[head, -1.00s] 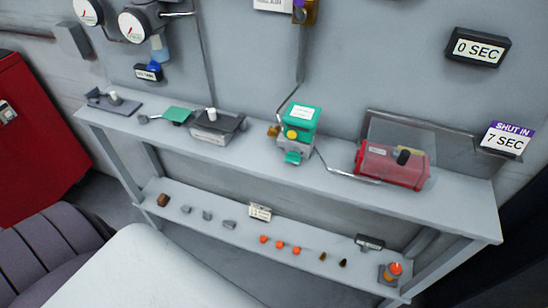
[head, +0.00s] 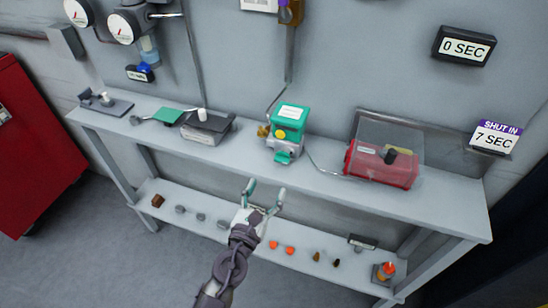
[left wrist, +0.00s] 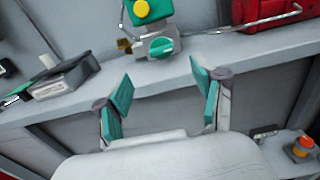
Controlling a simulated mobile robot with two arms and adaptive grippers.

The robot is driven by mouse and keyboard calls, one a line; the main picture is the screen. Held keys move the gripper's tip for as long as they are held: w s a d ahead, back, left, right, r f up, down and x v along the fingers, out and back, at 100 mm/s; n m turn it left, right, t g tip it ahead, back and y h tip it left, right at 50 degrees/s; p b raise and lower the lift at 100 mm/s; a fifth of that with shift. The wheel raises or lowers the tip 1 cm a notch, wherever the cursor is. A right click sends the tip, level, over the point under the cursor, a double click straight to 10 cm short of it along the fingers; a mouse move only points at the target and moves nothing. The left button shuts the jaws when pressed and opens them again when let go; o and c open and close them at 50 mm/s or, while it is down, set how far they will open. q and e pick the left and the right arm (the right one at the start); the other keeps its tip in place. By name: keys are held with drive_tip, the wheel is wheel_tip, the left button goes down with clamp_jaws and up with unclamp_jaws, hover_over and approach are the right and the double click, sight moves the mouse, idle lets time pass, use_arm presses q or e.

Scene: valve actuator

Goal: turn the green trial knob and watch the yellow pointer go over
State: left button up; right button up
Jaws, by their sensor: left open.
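The valve actuator (head: 291,120) stands on the upper shelf, a green box with a white label over a grey body. Its green trial knob (head: 283,157) sits low on the front; in the left wrist view the knob (left wrist: 160,47) is a green disc with a bar across it. A round yellow piece (head: 281,134) is on the green box, also in the left wrist view (left wrist: 142,9); I cannot tell which way it points. My left gripper (head: 264,191) is open and empty, in front of and below the knob, apart from it. My right gripper is not in view.
The upper shelf (head: 330,185) has its front edge between gripper and actuator. A red box with a clear cover (head: 384,163) is to the right, a dark box (head: 207,128) to the left. Small parts and an orange button (head: 387,268) are on the lower shelf.

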sight(279, 161)
use_arm(q)
drive_tip(key=x, duration=1.1)
drive_tip(key=shift+w+d+f, duration=0.1)
drive_tip(key=shift+w+d, duration=0.05)
drive_tip(key=shift+w, duration=0.2)
drive_tip(key=shift+c, duration=0.2)
drive_tip(key=c, duration=1.1)
drive_tip(key=n, duration=0.5)
drive_tip(key=shift+n+b, duration=0.3)
drive_tip(key=shift+n, duration=0.1)
drive_tip(key=o, duration=1.1)
drive_tip(key=shift+o, duration=0.2)
drive_tip(key=shift+s+a, duration=0.1)
drive_tip(key=shift+a, duration=0.1)
